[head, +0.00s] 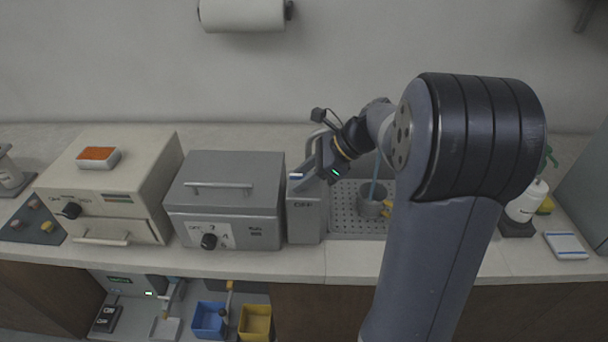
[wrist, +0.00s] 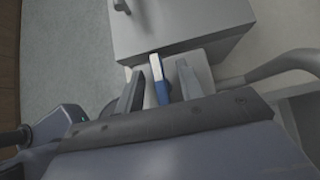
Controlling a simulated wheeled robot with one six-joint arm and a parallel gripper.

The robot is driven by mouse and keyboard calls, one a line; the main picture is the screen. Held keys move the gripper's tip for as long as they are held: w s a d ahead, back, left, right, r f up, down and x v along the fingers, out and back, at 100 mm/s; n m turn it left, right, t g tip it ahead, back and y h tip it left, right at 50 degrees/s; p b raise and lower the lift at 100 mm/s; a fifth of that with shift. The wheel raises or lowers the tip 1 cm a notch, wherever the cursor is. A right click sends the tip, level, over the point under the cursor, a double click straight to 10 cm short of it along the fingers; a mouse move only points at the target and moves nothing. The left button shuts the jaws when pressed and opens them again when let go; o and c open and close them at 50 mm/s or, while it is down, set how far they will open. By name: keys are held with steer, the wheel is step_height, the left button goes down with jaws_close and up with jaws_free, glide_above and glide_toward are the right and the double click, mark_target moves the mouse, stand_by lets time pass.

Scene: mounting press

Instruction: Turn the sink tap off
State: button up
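The tap lever (wrist: 161,82), blue with a white end, lies between the two fingers of my gripper (wrist: 160,70) in the wrist view, with gaps visible on both sides. My gripper (head: 308,181) is open around the lever, above a grey box (head: 305,222) marked OFF in the head view. The curved tap pipe (wrist: 282,67) runs to the right of the gripper in the wrist view. A bluish water stream (head: 376,172) falls into a grey cup (head: 372,205) in the sink (head: 345,222). My arm hides the sink's right side.
A grey lidded unit (head: 225,195) with a handle and black knob stands left of the OFF box. A beige machine (head: 110,180) stands farther left. A white bottle (head: 526,203) and a white-and-blue pad (head: 566,246) are at the right. Blue (head: 208,320) and yellow bins (head: 255,322) sit below the counter.

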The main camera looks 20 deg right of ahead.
jaws_close()
steer(key=shift+r+n+p, duration=0.15)
steer(key=shift+n+p, duration=0.15)
steer(key=shift+p, duration=0.2)
steer(key=n+g+p, duration=0.2)
steer(key=p, duration=0.1)
steer(key=shift+r+n+g, duration=0.2)
steer(key=shift+n+g, duration=0.1)
steer(key=n+g+p, duration=0.2)
steer(key=n+p, duration=0.1)
steer(key=p, duration=0.1)
steer(key=shift+n+g, duration=0.4)
steer(key=n+g+h+p, duration=0.1)
steer(key=n, duration=0.1)
steer(key=n+g+h+p, duration=0.1)
steer(key=n+g+p, duration=0.1)
steer(key=n, duration=0.1)
steer(key=shift+f+g, duration=0.15)
steer(key=shift+g, duration=0.15)
steer(key=n+g+h, duration=0.1)
steer(key=n, duration=0.2)
steer(key=n+g+h+p, duration=0.1)
steer(key=n+h, duration=0.1)
steer(key=shift+f+n+h+p, duration=0.1)
steer(key=shift+n+h+p, duration=0.2)
steer(key=shift+n, duration=0.1)
